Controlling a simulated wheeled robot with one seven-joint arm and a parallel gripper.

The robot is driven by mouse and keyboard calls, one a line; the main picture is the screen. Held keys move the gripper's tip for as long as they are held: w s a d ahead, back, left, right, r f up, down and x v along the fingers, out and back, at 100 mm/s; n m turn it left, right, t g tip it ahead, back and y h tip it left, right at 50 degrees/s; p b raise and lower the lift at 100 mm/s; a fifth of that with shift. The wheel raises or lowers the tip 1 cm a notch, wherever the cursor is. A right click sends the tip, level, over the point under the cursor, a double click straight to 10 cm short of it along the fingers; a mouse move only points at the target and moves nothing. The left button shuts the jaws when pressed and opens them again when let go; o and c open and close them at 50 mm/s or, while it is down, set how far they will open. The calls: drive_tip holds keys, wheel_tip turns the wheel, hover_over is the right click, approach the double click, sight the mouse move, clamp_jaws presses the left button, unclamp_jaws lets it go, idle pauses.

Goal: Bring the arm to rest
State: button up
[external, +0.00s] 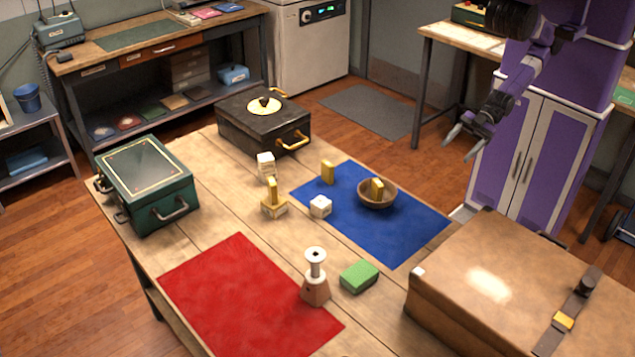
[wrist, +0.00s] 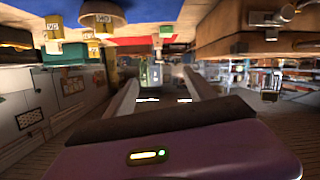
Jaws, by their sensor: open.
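My gripper (external: 461,147) hangs in the air at the upper right, beyond the table's far right side. Its two fingers are apart with nothing between them. In the wrist view the fingers (wrist: 160,92) also stand apart and empty. The arm is bent, with the gripper pointing down and to the left, in front of the purple cabinet. It touches nothing that I can see.
The wooden table (external: 225,205) holds a blue mat (external: 400,225), a red mat (external: 235,290), a wooden bowl (external: 376,198) with a yellow block, a green block (external: 359,277), a green case (external: 148,185), a black case (external: 262,122) and a brown case (external: 500,270).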

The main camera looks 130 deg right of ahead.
drive_tip(key=shift+s+d+r+m, duration=0.15)
drive_tip(key=shift+s+r+m, duration=0.3)
drive_tip(key=shift+r+m, duration=0.15)
drive_tip(key=shift+s+d+r+m, duration=0.1)
drive_tip(key=shift+s+r+m, duration=0.4)
drive_tip(key=shift+r, duration=0.15)
drive_tip(key=shift+f, duration=0.15)
